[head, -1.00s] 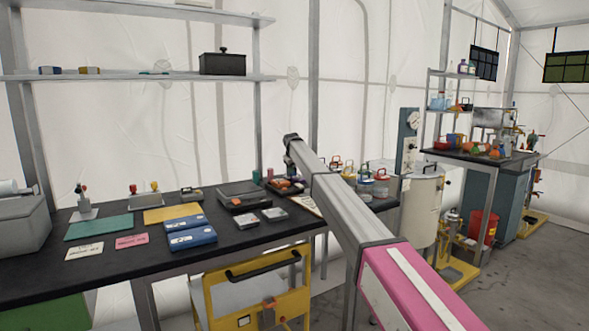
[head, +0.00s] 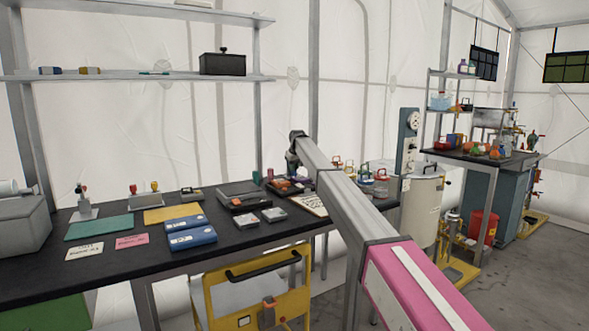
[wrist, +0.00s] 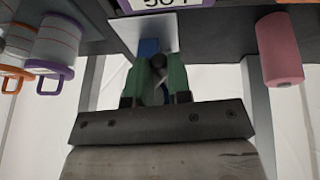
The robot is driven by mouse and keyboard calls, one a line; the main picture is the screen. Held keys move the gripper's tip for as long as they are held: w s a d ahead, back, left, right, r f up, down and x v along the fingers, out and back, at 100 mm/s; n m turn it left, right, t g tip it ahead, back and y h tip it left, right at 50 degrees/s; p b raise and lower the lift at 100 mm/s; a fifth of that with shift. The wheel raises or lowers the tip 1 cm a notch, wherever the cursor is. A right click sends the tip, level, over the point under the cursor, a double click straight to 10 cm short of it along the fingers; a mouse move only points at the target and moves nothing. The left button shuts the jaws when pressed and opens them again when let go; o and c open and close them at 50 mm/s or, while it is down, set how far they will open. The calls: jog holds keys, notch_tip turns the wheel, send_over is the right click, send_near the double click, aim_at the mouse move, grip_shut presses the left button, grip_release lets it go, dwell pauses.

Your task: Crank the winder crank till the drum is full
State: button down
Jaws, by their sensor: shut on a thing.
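In the wrist view my gripper (wrist: 161,90) has its green fingers closed around a small dark knob (wrist: 158,64), which looks like the handle of the winder crank. Behind it are a blue part (wrist: 149,46) and a pale plate (wrist: 127,30) under a purple-edged sign (wrist: 165,4). The drum and how much is wound on it cannot be made out. In the head view my arm crosses the middle, and my gripper and the crank cannot be seen there.
In the wrist view a pink cylinder (wrist: 278,50) is at the right and white containers with purple and orange handles (wrist: 58,45) are at the left. In the head view a black bench (head: 125,258) holds blue boxes and cards.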

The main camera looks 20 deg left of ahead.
jog(key=g+y, duration=0.1)
jog(key=r+g+y, duration=0.1)
jog(key=g+y, duration=0.1)
jog(key=shift+a+r+m, duration=0.1)
jog(key=shift+r+m, duration=0.05)
jog(key=shift+m, duration=0.25)
jog(key=g+y, duration=0.1)
jog(key=r+m+g+y, duration=0.1)
jog(key=g+y, duration=0.1)
jog(key=shift+w, duration=0.2)
jog(key=g+y, duration=0.2)
jog(key=r+m+g+y, duration=0.1)
jog(key=shift+w+d, duration=0.2)
jog(key=shift+d, duration=0.15)
jog(key=g+y, duration=0.1)
jog(key=m+g+y, duration=0.1)
jog(key=y, duration=0.1)
jog(key=m+g+y, duration=0.1)
jog(key=shift+w+d+r+y, duration=0.3)
jog(key=shift+w+d, duration=0.05)
jog(key=shift+w, duration=0.05)
jog(key=c, duration=1.1)
grip_release()
jog(key=shift+o, duration=0.2)
